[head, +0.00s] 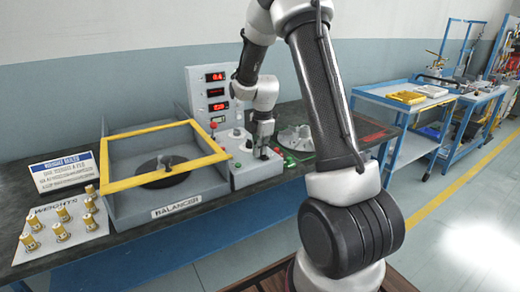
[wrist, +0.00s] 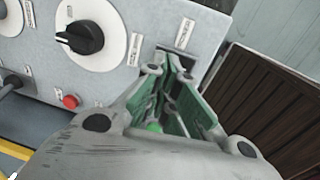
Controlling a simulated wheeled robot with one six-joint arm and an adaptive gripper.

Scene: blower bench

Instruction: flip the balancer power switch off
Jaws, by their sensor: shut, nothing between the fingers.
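The balancer (head: 195,201) stands on the bench, with a yellow frame over a dark disc. Its grey control box (head: 242,176) is on its right side. My gripper (head: 262,152) is shut and empty, pointing down at the right part of this box. In the wrist view, my gripper (wrist: 168,68) has its fingertips close to a dark plate (wrist: 181,59) below a small label (wrist: 185,33). I cannot tell whether they touch it. The power switch itself is not clearly seen; the fingers may hide it.
A black rotary knob (wrist: 85,38) on a white dial and a red button (wrist: 70,101) lie left of my fingers. The display panel (head: 213,95) rises behind the box. A grey metal part (head: 296,137) is to the right. Brass weights (head: 61,232) stand at left.

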